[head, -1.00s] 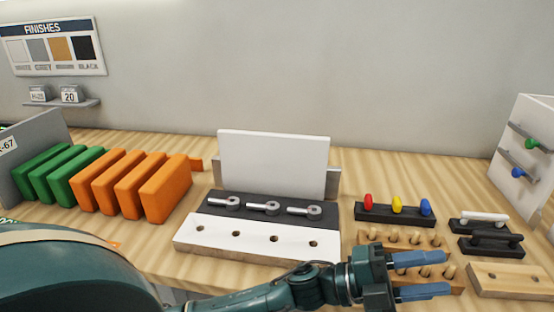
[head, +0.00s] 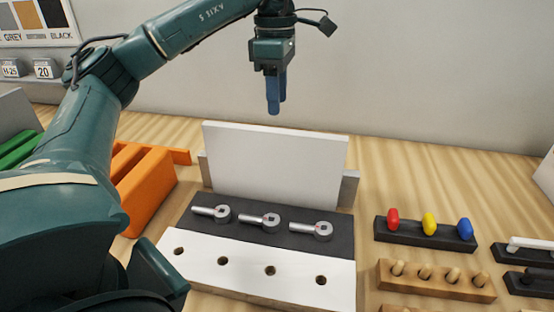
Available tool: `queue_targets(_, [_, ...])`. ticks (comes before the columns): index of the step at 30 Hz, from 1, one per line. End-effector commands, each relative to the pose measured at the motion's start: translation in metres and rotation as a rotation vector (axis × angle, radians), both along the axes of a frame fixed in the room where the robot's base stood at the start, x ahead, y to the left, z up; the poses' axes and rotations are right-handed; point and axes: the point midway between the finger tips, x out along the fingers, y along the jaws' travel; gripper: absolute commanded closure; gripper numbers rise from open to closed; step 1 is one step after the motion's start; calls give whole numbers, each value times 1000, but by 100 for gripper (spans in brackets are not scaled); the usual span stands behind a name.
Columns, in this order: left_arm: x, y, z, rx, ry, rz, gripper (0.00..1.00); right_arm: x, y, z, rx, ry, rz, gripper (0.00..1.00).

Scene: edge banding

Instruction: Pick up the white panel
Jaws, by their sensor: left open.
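The white panel (head: 275,165) stands upright on its long edge in the middle of the head view, behind a dark strip, with grey supports at its two ends. The panel's lower edge is partly hidden by the dark strip. My right gripper is not in view.
In front of the panel, a dark strip (head: 190,219) holds three metal clamps (head: 260,221) above a white board with holes (head: 240,285). Orange blocks (head: 150,195) stand at left, partly behind my arm. A black rack (head: 446,243) with coloured pegs and a wooden peg block (head: 430,284) are at right.

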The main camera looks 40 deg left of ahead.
Motion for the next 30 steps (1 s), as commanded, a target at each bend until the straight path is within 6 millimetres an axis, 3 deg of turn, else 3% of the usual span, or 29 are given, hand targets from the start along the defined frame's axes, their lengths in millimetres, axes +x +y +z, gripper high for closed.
queue_targets(4, [-5, 13, -1, 35, 2, 18, 56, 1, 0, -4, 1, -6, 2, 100])
queue_targets(12, [-5, 12, -54, 34, 4, 18, 56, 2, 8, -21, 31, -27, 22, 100])
queue_targets(22, [-5, 12, -78, 34, 0, 18, 56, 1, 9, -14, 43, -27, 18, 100])
queue_targets(30, [-7, 9, -116, 33, 1, 18, 56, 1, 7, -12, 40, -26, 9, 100])
